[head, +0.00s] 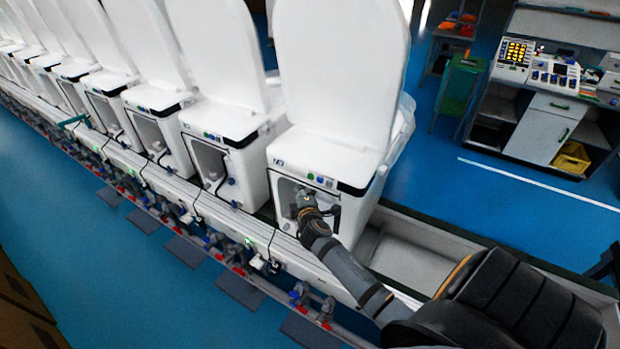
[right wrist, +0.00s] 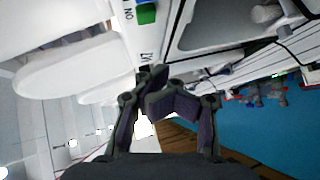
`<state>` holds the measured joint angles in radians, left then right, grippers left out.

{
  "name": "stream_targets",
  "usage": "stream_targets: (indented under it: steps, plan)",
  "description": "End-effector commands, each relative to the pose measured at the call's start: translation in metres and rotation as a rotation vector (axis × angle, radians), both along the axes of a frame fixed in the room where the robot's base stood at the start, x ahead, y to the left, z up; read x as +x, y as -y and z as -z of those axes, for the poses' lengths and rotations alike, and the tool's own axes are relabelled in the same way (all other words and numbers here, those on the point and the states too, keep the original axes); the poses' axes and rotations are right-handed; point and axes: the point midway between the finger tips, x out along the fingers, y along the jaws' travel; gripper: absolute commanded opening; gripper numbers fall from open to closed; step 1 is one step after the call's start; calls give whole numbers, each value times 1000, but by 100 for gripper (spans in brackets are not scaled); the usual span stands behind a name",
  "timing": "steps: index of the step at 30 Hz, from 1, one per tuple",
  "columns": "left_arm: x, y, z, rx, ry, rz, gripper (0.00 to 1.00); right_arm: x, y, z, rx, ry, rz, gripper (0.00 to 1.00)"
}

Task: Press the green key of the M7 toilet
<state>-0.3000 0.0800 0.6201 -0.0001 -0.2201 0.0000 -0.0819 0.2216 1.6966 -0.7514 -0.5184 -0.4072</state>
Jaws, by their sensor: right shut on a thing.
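The nearest white toilet (head: 330,150), lid up, stands at the end of the row. A small label that may read M7 is on its front left corner. A green key (head: 311,176) sits on its front edge beside blue keys. It also shows at the top of the right wrist view (right wrist: 147,13). My right gripper (head: 305,203) is just below the keys, before the toilet's front opening, apart from the green key. In the right wrist view its fingers (right wrist: 155,88) are closed together; what lies between them is hidden. My left gripper is not in view.
More white toilets (head: 222,115) with raised lids run to the left along a rail. An empty grey tray (head: 412,258) lies right of the nearest toilet. A workbench (head: 545,125) with instruments and a yellow crate (head: 571,158) stand at the back right. The blue floor is open.

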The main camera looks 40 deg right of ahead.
Motion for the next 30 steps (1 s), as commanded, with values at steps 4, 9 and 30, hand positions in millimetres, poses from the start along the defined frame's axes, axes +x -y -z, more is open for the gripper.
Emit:
stream_targets:
  steps: [4, 9, 30]
  plan:
    - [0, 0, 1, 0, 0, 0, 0, 8, 20, 0, -3, 0, 2, 0]
    - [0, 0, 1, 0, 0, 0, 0, 14, 35, 0, -1, 0, 1, 0]
    - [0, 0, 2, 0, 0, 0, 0, 16, 41, 0, 1, 0, 1, 0]
